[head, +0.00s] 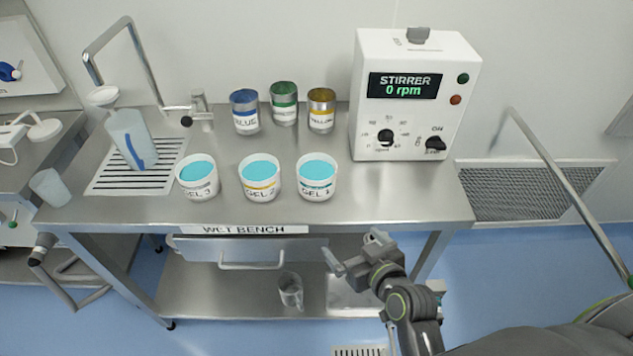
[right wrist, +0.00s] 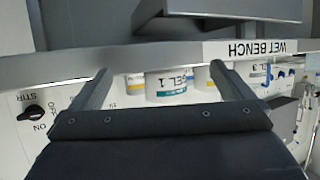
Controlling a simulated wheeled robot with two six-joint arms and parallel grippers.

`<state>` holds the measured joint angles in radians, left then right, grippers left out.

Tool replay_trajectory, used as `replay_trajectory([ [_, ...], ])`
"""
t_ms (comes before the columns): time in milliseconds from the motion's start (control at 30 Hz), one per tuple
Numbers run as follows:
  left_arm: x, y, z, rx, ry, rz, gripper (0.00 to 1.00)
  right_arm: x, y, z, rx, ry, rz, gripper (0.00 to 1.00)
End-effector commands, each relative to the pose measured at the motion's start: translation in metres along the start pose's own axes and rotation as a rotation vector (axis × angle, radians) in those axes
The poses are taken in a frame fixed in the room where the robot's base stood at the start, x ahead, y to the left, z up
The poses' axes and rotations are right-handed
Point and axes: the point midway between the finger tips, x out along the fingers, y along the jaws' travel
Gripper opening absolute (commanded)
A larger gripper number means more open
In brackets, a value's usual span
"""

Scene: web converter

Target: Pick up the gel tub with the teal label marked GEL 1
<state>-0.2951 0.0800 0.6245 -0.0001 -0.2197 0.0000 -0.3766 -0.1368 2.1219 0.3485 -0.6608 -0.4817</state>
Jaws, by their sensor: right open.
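The GEL 1 tub (head: 316,190) is a white round tub with a teal-banded label and blue gel inside. It stands upright on the steel wet bench (head: 400,205), rightmost of three tubs near the front edge. My right gripper (head: 355,252) is open and empty, below and in front of the bench edge, to the right of and apart from the tub. In the upside-down right wrist view, the GEL 1 tub (right wrist: 168,86) shows between the two open fingers (right wrist: 160,78), beyond the bench edge. My left gripper is not in view.
The GEL 2 tub (head: 260,188) and GEL 3 tub (head: 198,188) stand to the left. Blue (head: 245,118), green (head: 284,112) and yellow (head: 321,118) cans stand behind. The stirrer box (head: 410,130) is at the back right. A drawer (head: 240,250) is under the bench top.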

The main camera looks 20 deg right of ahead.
Motion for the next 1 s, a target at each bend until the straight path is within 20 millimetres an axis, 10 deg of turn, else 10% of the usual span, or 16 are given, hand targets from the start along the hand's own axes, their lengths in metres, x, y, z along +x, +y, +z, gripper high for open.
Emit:
replay_trajectory([
  [300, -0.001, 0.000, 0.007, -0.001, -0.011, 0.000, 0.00, -0.002, -0.005, -0.063, -0.007, 0.204, 0.023, 1.00],
  [1000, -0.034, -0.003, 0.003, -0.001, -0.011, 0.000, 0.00, 0.100, -0.003, -0.086, -0.008, 0.208, 0.025, 1.00],
])
